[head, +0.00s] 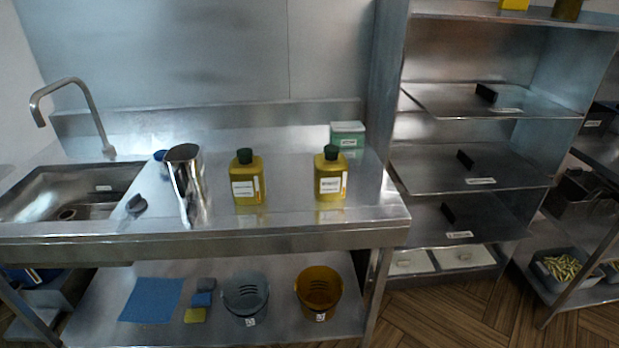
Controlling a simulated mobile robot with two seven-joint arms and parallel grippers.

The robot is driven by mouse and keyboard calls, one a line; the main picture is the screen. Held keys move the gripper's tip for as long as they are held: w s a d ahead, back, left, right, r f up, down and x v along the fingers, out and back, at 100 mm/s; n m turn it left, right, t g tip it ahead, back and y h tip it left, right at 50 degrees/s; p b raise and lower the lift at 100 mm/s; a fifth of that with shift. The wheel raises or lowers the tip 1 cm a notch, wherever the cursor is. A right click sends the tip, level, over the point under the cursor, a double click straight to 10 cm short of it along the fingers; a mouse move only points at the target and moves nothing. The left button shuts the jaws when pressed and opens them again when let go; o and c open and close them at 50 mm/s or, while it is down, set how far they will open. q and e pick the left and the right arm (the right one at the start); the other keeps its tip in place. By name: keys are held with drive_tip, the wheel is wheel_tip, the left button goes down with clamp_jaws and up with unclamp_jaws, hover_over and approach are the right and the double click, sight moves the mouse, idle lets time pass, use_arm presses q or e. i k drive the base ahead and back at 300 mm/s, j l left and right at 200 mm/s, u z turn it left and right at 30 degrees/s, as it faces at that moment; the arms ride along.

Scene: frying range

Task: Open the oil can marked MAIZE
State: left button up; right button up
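Two yellow-olive oil cans with dark green caps stand upright on the steel counter. The left can (248,178) and the right can (331,174) each carry a white label on the front. The lettering is too small to read, so I cannot tell which is marked MAIZE. Both caps, the left can's cap (244,156) and the right can's cap (331,152), sit on their cans. Neither of my grippers shows in the head view.
A shiny steel container (185,180) stands left of the cans, with a dark small object (136,204) beside it. A green-and-white box (347,134) is behind the right can. A sink (40,195) with a faucet is at left, a shelf rack (470,165) at right. The counter's front is clear.

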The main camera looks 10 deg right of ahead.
sight(331, 173)
drive_tip(key=l+u, duration=0.35)
drive_tip(key=i+l+u, duration=0.1)
drive_tip(key=l+u, duration=0.4)
drive_tip(key=l, duration=0.5)
drive_tip(key=k+l, duration=0.1)
drive_tip(key=l, duration=0.55)
drive_tip(key=l+u, duration=0.15)
drive_tip(key=l, duration=0.45)
